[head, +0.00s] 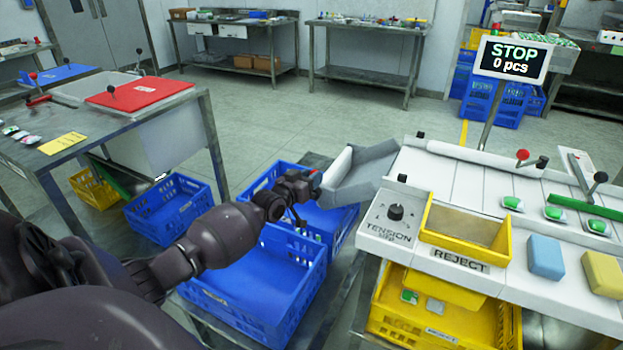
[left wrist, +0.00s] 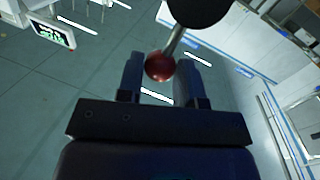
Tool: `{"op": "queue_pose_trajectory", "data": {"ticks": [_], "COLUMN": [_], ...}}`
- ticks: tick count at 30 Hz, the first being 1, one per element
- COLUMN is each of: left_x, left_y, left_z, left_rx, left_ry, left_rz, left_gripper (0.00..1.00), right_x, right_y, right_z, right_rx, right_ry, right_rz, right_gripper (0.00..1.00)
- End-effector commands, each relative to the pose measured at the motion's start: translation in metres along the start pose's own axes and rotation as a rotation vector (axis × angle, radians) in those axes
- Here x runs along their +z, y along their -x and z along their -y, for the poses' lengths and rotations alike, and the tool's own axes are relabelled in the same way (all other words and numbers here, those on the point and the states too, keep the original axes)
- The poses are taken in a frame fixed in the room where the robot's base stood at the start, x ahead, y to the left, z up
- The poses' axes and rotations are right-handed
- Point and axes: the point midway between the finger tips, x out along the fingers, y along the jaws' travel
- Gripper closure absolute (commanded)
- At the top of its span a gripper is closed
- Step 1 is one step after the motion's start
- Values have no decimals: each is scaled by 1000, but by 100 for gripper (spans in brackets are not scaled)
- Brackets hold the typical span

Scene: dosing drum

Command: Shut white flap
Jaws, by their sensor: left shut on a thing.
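A white flap (head: 337,167) stands tilted at the left end of the grey chute (head: 362,174), which joins the white conveyor. My left gripper (head: 311,180) is beside the flap's left side, above the blue crates. In the left wrist view my left gripper (left wrist: 160,62) is shut on a red ball knob (left wrist: 159,68) on a thin metal rod. A dark round part shows at the rod's other end. In the head view only a bit of red shows at the fingertips. How the knob joins the flap is hidden. My right gripper is not in view.
Blue crates (head: 247,286) stand under my left arm. A yellow reject bin (head: 466,226) and a tension knob (head: 395,212) sit at the conveyor's near end. The display (head: 511,60) reads STOP, 0 pcs. A table with a red lid (head: 139,93) is at left.

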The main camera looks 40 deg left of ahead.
Motion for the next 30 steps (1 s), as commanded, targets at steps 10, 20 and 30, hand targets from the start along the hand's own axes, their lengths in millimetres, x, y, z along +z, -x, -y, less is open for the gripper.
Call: {"op": "queue_pose_trajectory", "data": {"ticks": [10, 20, 30], "left_x": [-1, 0, -4], "left_y": [0, 0, 32], "left_z": [1, 0, 0], "left_rx": [-1, -1, -1], "left_ry": [2, 1, 1], "left_rz": [-2, 0, -3], "left_gripper": [53, 42, 42], "right_x": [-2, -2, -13], "right_y": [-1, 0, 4], "right_z": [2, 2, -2], "right_rx": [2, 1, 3], "right_ry": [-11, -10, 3], "right_rz": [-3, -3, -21], "right_gripper": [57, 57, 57]}}
